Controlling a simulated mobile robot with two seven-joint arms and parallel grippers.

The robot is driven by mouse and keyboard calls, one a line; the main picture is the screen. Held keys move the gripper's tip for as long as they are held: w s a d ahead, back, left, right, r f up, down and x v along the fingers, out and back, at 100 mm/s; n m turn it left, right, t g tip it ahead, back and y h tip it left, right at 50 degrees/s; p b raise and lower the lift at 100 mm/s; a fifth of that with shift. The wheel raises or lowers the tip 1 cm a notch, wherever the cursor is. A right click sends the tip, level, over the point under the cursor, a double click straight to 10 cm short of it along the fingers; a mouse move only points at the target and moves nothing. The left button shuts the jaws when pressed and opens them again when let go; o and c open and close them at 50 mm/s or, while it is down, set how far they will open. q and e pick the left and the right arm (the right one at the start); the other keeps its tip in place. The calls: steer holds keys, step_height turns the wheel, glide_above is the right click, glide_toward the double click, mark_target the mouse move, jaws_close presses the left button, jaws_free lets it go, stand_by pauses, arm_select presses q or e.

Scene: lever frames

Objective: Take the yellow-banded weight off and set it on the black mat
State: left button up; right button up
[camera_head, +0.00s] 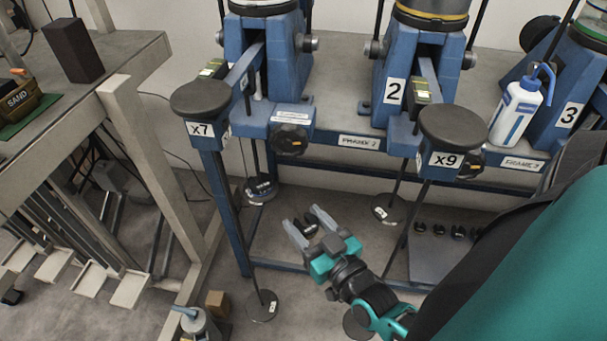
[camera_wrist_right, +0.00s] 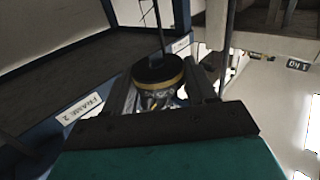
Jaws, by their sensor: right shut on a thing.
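The yellow-banded weight (camera_wrist_right: 158,82) shows in the right wrist view, with a dark top and a yellow band around it. A thin rod or cord rises above it; I cannot tell whether they are joined. My right gripper (camera_head: 309,223) has its fingers on both sides of the weight and is shut on it. In the head view only a small dark shape shows between these fingers, above the lower shelf and left of frame 2's hanging disc (camera_head: 390,209). I cannot clearly make out a black mat. My left gripper is not in view.
Blue lever frames stand behind, with an x7 lever end (camera_head: 201,99) and an x9 lever end (camera_head: 452,127). Another hanging disc (camera_head: 262,305) is left of my gripper. Several small black weights (camera_head: 438,230) stand by a dark grey panel (camera_head: 440,262) at right. A bench (camera_head: 125,50) stands left.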

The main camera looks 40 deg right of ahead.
steer(key=shift+s+a+p, duration=0.1)
steer(key=shift+s+p, duration=0.4)
steer(key=shift+s, duration=1.55)
